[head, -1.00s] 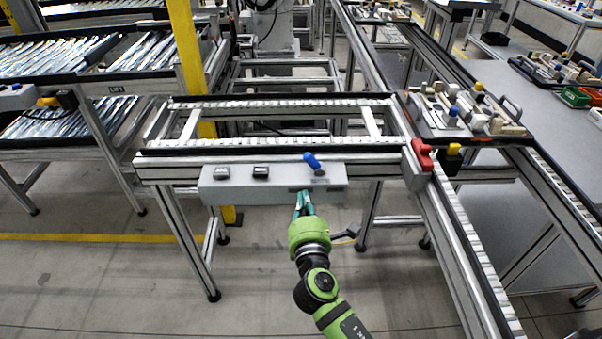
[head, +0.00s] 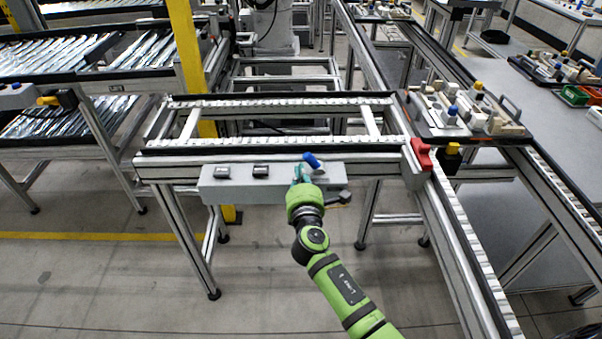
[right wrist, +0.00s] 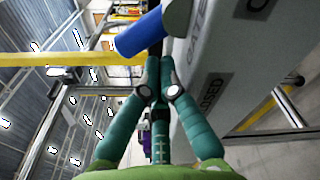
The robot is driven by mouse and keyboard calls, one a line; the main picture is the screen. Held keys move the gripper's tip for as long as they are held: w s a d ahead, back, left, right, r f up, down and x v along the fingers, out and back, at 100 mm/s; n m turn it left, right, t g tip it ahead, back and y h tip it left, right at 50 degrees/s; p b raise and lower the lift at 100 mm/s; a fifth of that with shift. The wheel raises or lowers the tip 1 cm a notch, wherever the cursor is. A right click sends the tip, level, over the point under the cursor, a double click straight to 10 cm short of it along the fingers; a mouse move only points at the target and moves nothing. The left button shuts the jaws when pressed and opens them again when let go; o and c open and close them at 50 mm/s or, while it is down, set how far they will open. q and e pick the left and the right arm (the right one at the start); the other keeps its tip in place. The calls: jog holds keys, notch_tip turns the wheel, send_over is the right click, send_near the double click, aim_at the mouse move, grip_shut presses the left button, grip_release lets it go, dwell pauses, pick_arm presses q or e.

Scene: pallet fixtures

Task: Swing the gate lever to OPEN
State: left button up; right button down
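The gate lever has a blue handle (head: 311,160) and stands at the right end of a grey control box (head: 230,188) on the front of the conveyor frame. Its handle leans up and left in the head view. In the right wrist view the blue handle (right wrist: 138,35) lies just beyond the fingertips, with part of the word GATE and CLOSED lettering on the box (right wrist: 205,75). My right gripper (head: 299,177) is at the box front, just below the handle. Its teal fingers (right wrist: 158,68) meet at the tips with nothing seen between them; contact with the lever is unclear. My left gripper is out of view.
Two dark switches (head: 260,171) sit on the box left of the lever. A red block (head: 421,154) and a yellow-black block (head: 452,149) are on the rails to the right. A loaded pallet (head: 435,120) stands behind them. The floor before the box is clear.

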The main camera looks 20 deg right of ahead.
aim_at(312, 158)
jog(key=shift+d+r+m+b, duration=0.1)
jog(key=shift+r+m+b, duration=0.2)
jog(key=shift+m, duration=0.4)
jog(key=shift+d+r+m+b, duration=0.1)
jog(key=shift+r+m+b, duration=0.15)
jog(key=shift+m, duration=0.45)
jog(key=shift+s+d+r+m+b, duration=0.15)
jog(key=shift+d+r+m+b, duration=0.2)
jog(key=shift+m, duration=0.6)
jog(key=shift+s+d+r+m+b, duration=0.1)
jog(key=shift+d+r+m+b, duration=0.2)
jog(key=shift+m, duration=0.65)
jog(key=shift+s+d+r+m+t+b, duration=0.15)
jog(key=shift+d+m+b, duration=0.1)
jog(key=shift+m, duration=0.55)
jog(key=shift+d+r+m+t+b, duration=0.15)
jog(key=shift+d+m, duration=0.1)
jog(key=shift+m, duration=0.55)
jog(key=shift+s+d+r+m, duration=0.15)
jog(key=shift+d+m, duration=0.25)
jog(key=shift+m, duration=0.6)
jog(key=shift+d+r+m, duration=0.1)
jog(key=shift+d+m, duration=0.15)
jog(key=shift+m, duration=0.35)
jog(key=shift+s+d, duration=0.1)
jog(key=shift+d, duration=0.05)
jog(key=shift+d, duration=0.15)
